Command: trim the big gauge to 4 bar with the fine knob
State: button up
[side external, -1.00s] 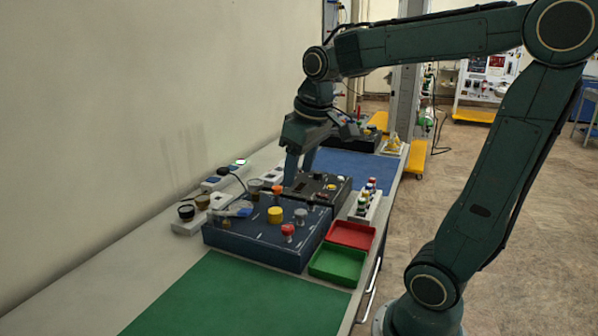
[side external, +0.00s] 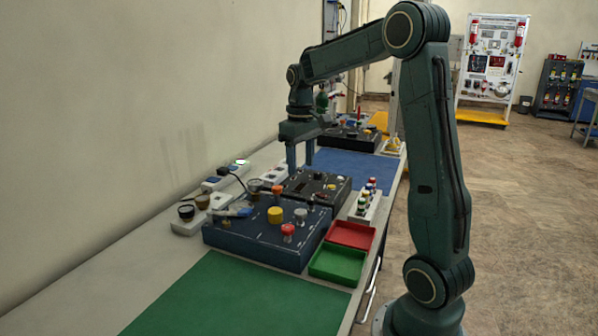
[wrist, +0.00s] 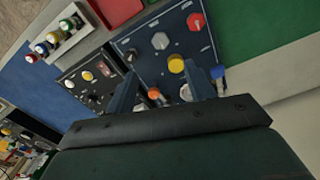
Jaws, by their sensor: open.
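The dark blue trainer box (side external: 258,250) stands on the bench with a yellow knob (side external: 275,214), a grey knob (side external: 300,215) and a red knob (side external: 288,232) on its top. The wrist view also shows the yellow knob (wrist: 176,63), grey knob (wrist: 160,40) and red knob (wrist: 196,22). An orange knob (wrist: 154,93) shows between the fingers there. My gripper (side external: 300,168) is open and empty, fingers pointing down, near the black box behind the blue one. No gauge reading is legible, and I cannot tell which knob is the fine one.
A black box (side external: 325,194) sits behind the blue one. A white rack (side external: 366,204) of coloured knobs and red (side external: 350,235) and green (side external: 337,264) trays are to the right. Small devices line the wall side. The green mat (side external: 235,298) in front is clear.

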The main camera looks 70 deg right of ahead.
aim_at(301, 212)
notch_tip(301, 212, down, 14)
jog(key=shift+r, duration=0.1)
dwell(0.8)
jog(key=c, duration=1)
jog(key=shift+o, duration=0.2)
jog(key=shift+m, duration=0.4)
jog(key=m, duration=0.3)
jog(key=shift+r+m, duration=0.1)
jog(key=shift+m, duration=2.4)
